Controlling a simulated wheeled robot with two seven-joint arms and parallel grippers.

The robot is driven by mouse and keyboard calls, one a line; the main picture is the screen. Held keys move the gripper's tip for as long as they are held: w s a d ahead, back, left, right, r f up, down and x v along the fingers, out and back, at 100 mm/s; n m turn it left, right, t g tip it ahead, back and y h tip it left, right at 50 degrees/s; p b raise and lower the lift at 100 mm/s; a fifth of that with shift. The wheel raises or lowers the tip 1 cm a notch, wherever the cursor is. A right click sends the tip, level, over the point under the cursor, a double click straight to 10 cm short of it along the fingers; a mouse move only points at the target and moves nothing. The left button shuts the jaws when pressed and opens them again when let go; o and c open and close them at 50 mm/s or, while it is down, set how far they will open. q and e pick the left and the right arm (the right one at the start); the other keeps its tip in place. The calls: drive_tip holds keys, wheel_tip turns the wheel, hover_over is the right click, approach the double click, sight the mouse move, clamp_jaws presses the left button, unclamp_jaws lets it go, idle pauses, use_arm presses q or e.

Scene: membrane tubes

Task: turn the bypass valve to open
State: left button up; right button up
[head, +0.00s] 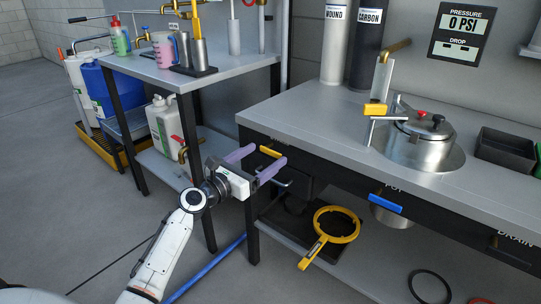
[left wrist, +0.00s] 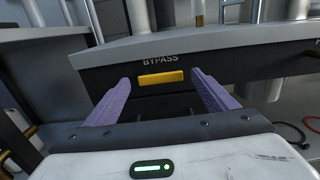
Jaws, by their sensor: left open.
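The bypass valve handle (left wrist: 162,77) is a yellow bar lying level on the dark front panel, under the white BYPASS label (left wrist: 160,59). In the head view the yellow handle (head: 270,152) shows at the bench's left front corner. My left gripper (head: 262,163) is open, its purple fingers pointing at the panel. In the left wrist view the fingers (left wrist: 158,88) stand to the left and right of the handle, which appears between them and farther off. I cannot tell whether they touch anything. My right gripper is not in view.
The grey bench top (head: 300,112) overhangs the panel. A blue handle (head: 386,202) is farther right on the front. A steel pot (head: 418,140) sits in the bench. A yellow ring wrench (head: 334,228) lies below. A second table (head: 221,68) stands at left.

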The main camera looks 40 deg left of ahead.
sight(270, 153)
use_arm(q)
drive_tip(key=w, duration=0.3)
drive_tip(key=shift+w+d+b, duration=0.1)
drive_tip(key=shift+w+b, duration=0.25)
drive_tip(key=c, duration=1)
drive_tip(key=shift+c, duration=0.2)
